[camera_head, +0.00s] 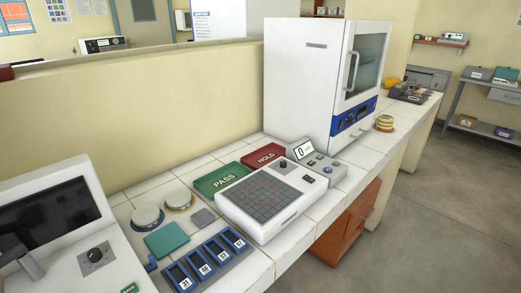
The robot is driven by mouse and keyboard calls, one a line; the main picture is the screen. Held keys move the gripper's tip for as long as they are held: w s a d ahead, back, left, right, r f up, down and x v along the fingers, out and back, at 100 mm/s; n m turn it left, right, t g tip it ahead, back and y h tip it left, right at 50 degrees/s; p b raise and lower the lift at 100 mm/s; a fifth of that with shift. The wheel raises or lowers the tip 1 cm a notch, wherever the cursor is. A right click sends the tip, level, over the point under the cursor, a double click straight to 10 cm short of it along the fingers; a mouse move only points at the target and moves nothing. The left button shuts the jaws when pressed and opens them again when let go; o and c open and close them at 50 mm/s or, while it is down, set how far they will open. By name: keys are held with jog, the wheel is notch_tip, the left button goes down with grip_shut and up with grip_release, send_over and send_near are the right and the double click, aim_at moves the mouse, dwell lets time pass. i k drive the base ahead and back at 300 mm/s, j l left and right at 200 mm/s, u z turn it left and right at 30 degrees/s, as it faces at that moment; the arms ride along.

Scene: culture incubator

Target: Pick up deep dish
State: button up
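Two round, pale-lidded dishes sit side by side on the white tiled bench, left of the green PASS tray. The nearer dish (148,217) looks whitish with a dark lower edge. The farther dish (178,195) shows a yellow band low on its side. I cannot tell for sure which one is the deep dish. A small stack of yellowish round dishes (384,122) stands at the bench's front edge, right of the incubator. My gripper is not in view.
The green PASS tray (222,179), red HOLD tray (263,157) and gridded instrument (265,197) lie right of the dishes. A teal pad (166,239) and blue numbered slots (207,262) are in front. The white incubator (305,80) has its door shut. An orange cabinet (345,225) stands below.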

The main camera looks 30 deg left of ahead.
aim_at(186, 206)
jog(key=u, duration=1.55)
